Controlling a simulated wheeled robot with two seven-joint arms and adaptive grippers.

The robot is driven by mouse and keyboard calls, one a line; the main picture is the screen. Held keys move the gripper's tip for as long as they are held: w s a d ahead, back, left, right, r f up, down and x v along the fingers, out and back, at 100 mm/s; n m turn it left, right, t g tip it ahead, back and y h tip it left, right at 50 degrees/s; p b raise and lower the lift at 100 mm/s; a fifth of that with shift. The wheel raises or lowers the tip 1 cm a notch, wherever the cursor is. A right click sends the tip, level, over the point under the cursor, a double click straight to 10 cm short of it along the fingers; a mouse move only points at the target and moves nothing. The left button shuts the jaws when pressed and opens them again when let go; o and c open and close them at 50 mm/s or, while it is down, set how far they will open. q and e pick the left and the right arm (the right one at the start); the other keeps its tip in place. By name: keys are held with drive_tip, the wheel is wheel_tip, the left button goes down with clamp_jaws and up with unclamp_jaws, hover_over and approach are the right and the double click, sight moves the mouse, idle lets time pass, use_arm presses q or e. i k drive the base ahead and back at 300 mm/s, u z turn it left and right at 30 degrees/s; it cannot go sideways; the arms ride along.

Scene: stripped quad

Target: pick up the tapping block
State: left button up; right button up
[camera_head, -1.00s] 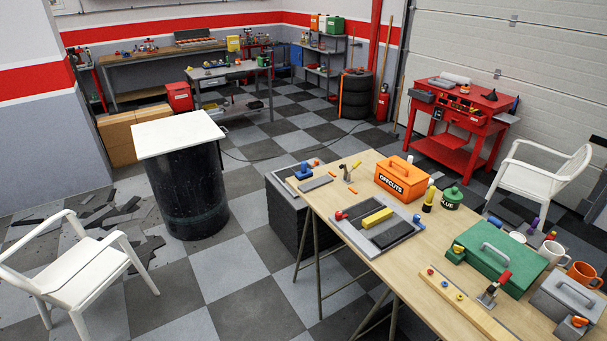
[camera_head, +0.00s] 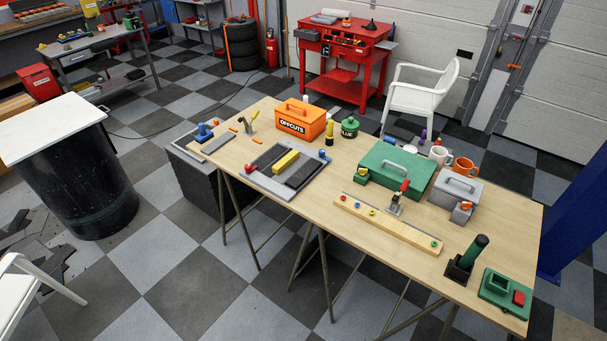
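A yellow block (camera_head: 286,162), which looks like the tapping block, lies on a grey board (camera_head: 257,178) with dark planks on the wooden table (camera_head: 330,177). A dark plank (camera_head: 305,174) lies just to its right on the same board. No label on the block can be read. Neither of my grippers is in view.
An orange OFFCUTS box (camera_head: 300,121) stands behind the board, with a green GLUE pot (camera_head: 349,127) beside it. A green case (camera_head: 395,168), grey case (camera_head: 456,189) and wooden strip (camera_head: 388,222) lie to the right. A black drum with a white top (camera_head: 50,127) stands left of the table.

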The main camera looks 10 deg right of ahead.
sight(205, 135)
drive_tip(key=u, duration=0.25)
drive_tip(key=i, duration=0.45)
drive_tip(key=u, duration=0.55)
drive_tip(key=i, duration=1.1)
drive_tip(key=z, duration=0.5)
drive_tip(key=i, duration=0.9)
drive_tip(key=z, duration=0.75)
